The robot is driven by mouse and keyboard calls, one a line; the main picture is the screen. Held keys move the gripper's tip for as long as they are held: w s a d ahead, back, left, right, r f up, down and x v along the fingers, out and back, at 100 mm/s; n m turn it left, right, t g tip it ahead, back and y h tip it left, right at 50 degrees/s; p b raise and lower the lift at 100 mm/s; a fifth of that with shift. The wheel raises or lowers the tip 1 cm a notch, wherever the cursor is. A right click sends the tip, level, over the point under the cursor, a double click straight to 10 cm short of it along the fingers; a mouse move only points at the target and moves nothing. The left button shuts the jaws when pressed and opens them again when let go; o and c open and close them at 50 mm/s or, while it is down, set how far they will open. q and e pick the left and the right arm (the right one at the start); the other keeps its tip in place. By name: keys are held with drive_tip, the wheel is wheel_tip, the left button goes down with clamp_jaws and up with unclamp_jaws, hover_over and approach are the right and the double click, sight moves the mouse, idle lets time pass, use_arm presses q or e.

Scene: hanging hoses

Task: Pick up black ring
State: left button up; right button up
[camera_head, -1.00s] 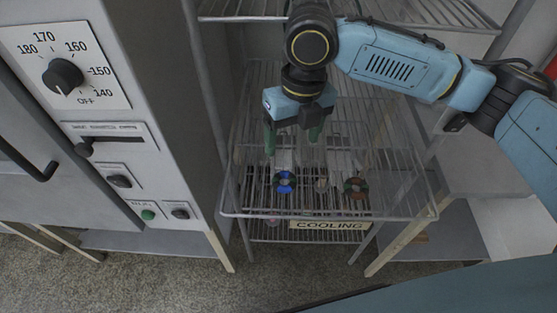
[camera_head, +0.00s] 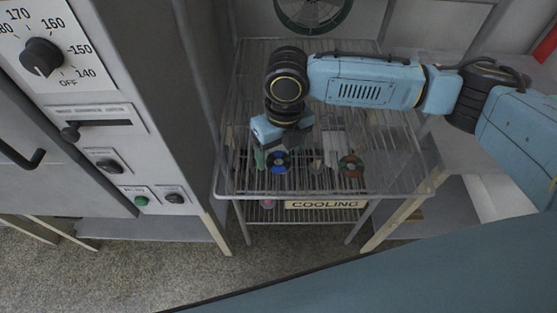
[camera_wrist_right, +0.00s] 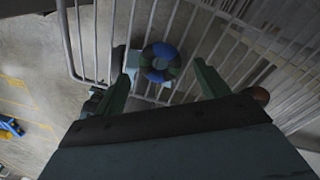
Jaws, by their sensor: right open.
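No plainly all-black ring stands out. A dark ring with blue parts (camera_head: 279,162) is at the front of the wire rack (camera_head: 395,180) in the head view. It shows in the right wrist view (camera_wrist_right: 160,62) as a blue and dark green round piece between my fingers, not visibly gripped. A second dark ring with red-brown and green parts (camera_head: 351,165) is to its right. My right gripper (camera_head: 278,153) is open, just above and behind the blue-marked ring; its green fingers (camera_wrist_right: 164,72) are apart. Whether they touch the ring is unclear. My left gripper is out of view.
A cabinet with a dial (camera_head: 42,57) and knobs stands close on the left. A "COOLING" sign (camera_head: 325,204) is at the rack's lower front. A small pale piece (camera_head: 316,165) sits between the rings. A fan (camera_head: 313,12) is at the back.

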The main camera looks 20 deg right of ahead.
drive_tip(key=shift+f, duration=0.9)
drive_tip(key=c, duration=1)
drive_tip(key=shift+c, duration=0.2)
